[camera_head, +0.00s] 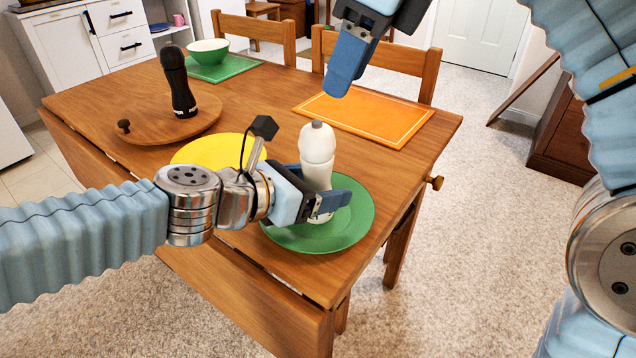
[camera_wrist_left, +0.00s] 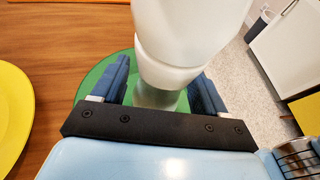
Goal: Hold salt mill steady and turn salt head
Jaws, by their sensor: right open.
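The white salt mill (camera_head: 318,155), with a grey knob on top, stands upright on the green plate (camera_head: 352,228) near the table's front right corner. My left gripper (camera_head: 318,197) is low around the mill, one finger on each side. In the left wrist view the mill (camera_wrist_left: 185,45) rises between the widely spaced fingers (camera_wrist_left: 160,88), with a narrow green gap beside the left finger, so this gripper looks open. Contact on the right side is unclear. My right gripper (camera_head: 350,52) is above and behind the mill, empty, pointing down.
A yellow plate (camera_head: 205,150) lies left of the mill and an orange placemat (camera_head: 365,118) behind it. A black mill (camera_head: 178,85) stands on a round wooden board (camera_head: 150,130). A green bowl (camera_head: 208,51) is farther back. Chairs (camera_head: 375,62) line the far side.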

